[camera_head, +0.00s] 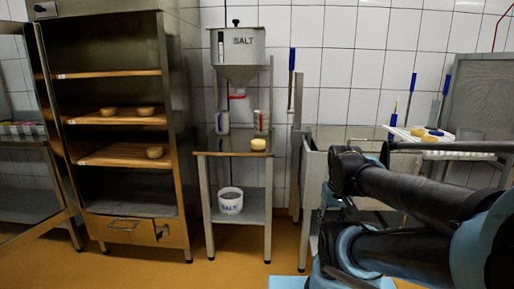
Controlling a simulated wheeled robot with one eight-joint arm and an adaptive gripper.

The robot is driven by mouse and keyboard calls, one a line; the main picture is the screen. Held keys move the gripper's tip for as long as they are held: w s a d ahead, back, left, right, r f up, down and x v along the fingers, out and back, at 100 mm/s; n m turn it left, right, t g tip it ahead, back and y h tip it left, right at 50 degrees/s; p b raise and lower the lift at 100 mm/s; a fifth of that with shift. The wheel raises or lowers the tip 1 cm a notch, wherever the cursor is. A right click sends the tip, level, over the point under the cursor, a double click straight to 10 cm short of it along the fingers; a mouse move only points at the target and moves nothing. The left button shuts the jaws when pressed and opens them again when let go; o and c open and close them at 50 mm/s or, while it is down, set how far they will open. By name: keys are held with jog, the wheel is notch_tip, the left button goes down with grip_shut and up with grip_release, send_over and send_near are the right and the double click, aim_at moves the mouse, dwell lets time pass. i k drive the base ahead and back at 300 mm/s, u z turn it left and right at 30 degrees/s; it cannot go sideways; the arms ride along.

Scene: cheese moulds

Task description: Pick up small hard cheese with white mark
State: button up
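One cheese (258,145) sits on the metal table under the salt dispenser. Two more, a left cheese (108,112) and a right cheese (145,111), sit on the middle shelf of the open cabinet. Another cheese (154,152) sits on the shelf below. Yellow pieces (418,132) lie on the white rack at the right. The picture is too small to tell which cheese has a white mark. My arm reaches in from the right edge; I cannot make out my gripper, and no cheese is seen held.
The metal cabinet (178,120) stands open at the left. A metal sink or cart is partly behind my arm. Orange floor is clear in front.

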aim_at(258, 143)
jog(key=k, duration=0.5)
jog(key=u, duration=0.15)
jog(key=i, duration=1.45)
jog(key=z, duration=0.6)
